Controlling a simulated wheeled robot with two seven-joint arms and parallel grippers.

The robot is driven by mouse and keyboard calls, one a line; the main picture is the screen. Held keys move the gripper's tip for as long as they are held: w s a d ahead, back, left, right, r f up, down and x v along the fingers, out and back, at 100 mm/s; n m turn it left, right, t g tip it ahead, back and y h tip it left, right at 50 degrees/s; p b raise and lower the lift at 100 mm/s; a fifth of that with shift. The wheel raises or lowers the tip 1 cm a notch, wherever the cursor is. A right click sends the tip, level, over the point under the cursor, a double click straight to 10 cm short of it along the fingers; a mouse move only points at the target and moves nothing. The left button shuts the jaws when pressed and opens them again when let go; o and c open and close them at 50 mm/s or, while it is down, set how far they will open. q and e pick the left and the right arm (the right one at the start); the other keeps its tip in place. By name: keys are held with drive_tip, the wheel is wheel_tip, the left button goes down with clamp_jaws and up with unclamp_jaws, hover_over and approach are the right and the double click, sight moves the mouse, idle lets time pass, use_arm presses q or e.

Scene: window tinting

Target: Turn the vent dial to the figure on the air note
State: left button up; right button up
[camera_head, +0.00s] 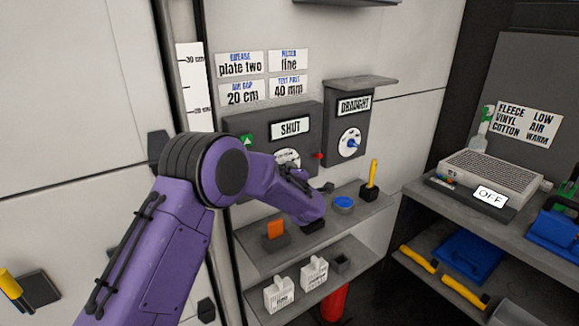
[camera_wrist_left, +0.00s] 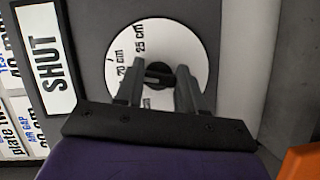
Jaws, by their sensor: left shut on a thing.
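The vent dial (camera_head: 287,158) is a round white dial on the grey box below a plate reading SHUT (camera_head: 290,127). In the left wrist view, the dial (camera_wrist_left: 150,45) shows figures including 25 cm and a dark knob (camera_wrist_left: 158,73) at its centre. My left gripper (camera_wrist_left: 160,80) is shut on this knob, one finger on each side. In the head view my left arm covers the lower part of the dial and hides the fingertips. The air note (camera_head: 239,92) on the wall reads AIR GAP 20 cm. My right gripper is in neither view.
A DRAUGHT box with a blue-knobbed dial (camera_head: 349,143) is mounted to the right. A shelf below holds an orange piece (camera_head: 275,229), a blue round item (camera_head: 344,203) and a yellow-handled tool (camera_head: 373,173). Other notes hang above the vent box.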

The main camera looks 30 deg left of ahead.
use_arm(q)
drive_tip(key=shift+m+p, duration=0.7)
drive_tip(key=shift+p, duration=0.05)
drive_tip(key=shift+g, duration=0.4)
drive_tip(key=o, duration=1)
drive_tip(key=shift+o, duration=0.2)
drive_tip(key=b+v, duration=0.3)
drive_tip(key=v, duration=0.7)
drive_tip(key=shift+s, duration=0.25)
